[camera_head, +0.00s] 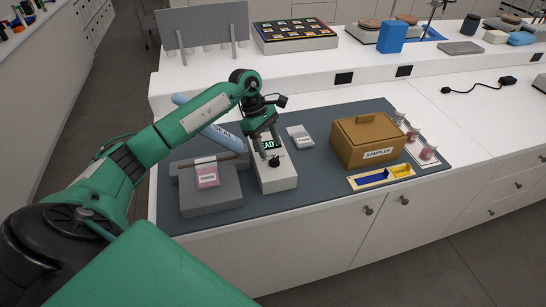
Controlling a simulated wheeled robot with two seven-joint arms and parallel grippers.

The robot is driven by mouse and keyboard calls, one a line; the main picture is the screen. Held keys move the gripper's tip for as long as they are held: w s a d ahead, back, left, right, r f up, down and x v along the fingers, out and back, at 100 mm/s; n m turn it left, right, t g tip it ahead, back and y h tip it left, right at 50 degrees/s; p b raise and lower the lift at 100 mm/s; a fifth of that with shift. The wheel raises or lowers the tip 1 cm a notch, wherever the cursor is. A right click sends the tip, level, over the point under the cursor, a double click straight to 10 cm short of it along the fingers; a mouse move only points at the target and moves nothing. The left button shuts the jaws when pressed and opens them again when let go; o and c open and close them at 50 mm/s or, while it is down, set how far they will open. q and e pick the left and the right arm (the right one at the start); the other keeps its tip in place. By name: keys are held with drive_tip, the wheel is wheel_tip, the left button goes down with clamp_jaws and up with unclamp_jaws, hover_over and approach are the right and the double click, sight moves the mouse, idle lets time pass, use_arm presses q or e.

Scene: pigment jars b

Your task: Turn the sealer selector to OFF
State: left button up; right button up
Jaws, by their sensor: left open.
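The sealer (277,180) is a pale box on the dark mat, with a small dark display showing green letters, partly hidden, that read "AD". A black selector knob (274,161) sits on its top below the display; its pointer setting is too small to read. A blue bar marked SEAL (208,122) rises to the left, partly behind my arm. My left gripper (266,142) is open, pointing down over the sealer's display end, just behind the knob. I cannot tell if it touches anything. My right gripper is not in view.
A grey stepped block (212,199) with a pink-labelled packet (207,175) stands left of the sealer. A white packet (300,137), a brown SAMPLES box (367,141), a blue and yellow tray (381,177) and small jars (428,152) lie right. The front mat (320,188) is clear.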

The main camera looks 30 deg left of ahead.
sight(274, 158)
use_arm(q)
drive_tip(key=x, duration=0.4)
